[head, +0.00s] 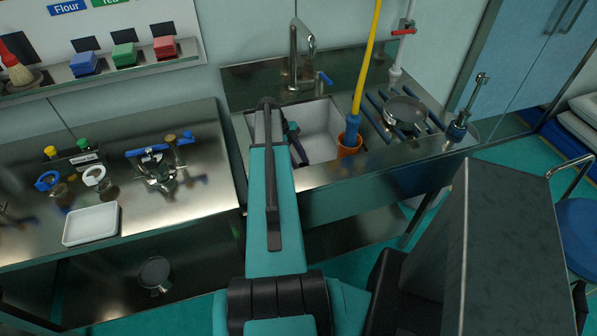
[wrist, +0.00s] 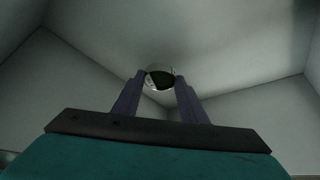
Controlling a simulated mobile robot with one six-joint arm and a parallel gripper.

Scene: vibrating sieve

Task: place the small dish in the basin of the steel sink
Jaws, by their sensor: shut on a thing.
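The white basin of the steel sink (head: 322,118) is below the tap, partly hidden by my arm. My gripper (wrist: 161,78) reaches down into the basin, whose pale walls and floor (wrist: 240,45) fill the wrist view. Its two fingers are shut on the small dish (wrist: 160,82), a small round shiny piece with a dark middle, held at the fingertips. I cannot tell whether the dish touches the basin floor. In the head view the dish is hidden and only part of the gripper shows at the left of the basin.
A steel tap (head: 294,58) stands behind the basin. An orange cup (head: 349,146) with a blue-ended yellow hose (head: 366,55) is at its right edge. A round pan (head: 405,109) sits on blue bars further right. A white tray (head: 91,224) lies on the left bench.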

